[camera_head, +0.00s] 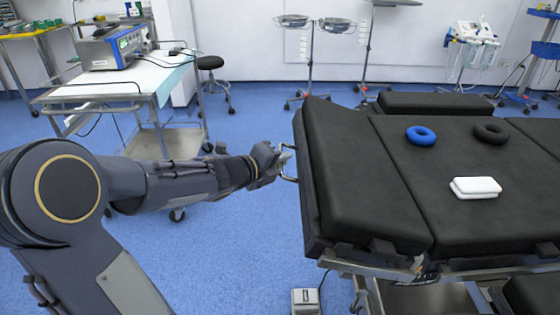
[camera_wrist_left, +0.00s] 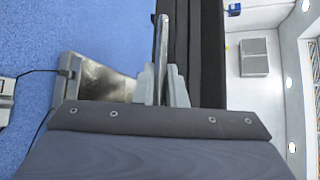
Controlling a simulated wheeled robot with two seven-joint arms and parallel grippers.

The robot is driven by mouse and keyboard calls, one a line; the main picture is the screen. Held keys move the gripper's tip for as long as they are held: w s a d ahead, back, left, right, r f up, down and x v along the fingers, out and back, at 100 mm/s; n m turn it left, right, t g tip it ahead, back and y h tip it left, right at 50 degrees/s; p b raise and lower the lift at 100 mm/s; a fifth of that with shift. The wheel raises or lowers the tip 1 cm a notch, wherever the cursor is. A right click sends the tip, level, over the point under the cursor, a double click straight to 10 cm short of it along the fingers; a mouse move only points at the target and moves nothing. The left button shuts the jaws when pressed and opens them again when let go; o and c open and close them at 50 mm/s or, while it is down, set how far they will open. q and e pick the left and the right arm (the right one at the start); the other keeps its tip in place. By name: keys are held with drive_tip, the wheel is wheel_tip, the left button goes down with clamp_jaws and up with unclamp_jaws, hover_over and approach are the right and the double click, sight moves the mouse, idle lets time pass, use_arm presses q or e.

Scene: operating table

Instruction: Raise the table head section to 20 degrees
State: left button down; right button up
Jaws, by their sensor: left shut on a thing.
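The black padded head section (camera_head: 352,165) is at the left end of the operating table (camera_head: 440,150). It meets the main pad at a seam and looks tilted against it; I cannot read the exact angle. A metal handle (camera_head: 288,165) sticks out from its left end. My left gripper (camera_head: 282,157) is shut on this handle. In the left wrist view the handle (camera_wrist_left: 163,45) stands as a thin bar between the grey fingers of my left gripper (camera_wrist_left: 162,82), with the dark pad behind. My right gripper is out of view.
A blue ring (camera_head: 421,134), a black ring (camera_head: 492,133) and white folded pads (camera_head: 475,187) lie on the main pad. A cart (camera_head: 120,85) with a monitor stands behind my left arm. A small grey box (camera_head: 305,301) sits on the floor below.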

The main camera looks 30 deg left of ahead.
use_arm(q)
drive_tip(key=shift+r, duration=0.15)
drive_tip(key=c, duration=1.5)
unclamp_jaws()
drive_tip(key=p+v, duration=0.2)
drive_tip(key=v, duration=0.5)
drive_tip(key=shift+s+p, duration=0.3)
drive_tip(key=shift+p, duration=0.1)
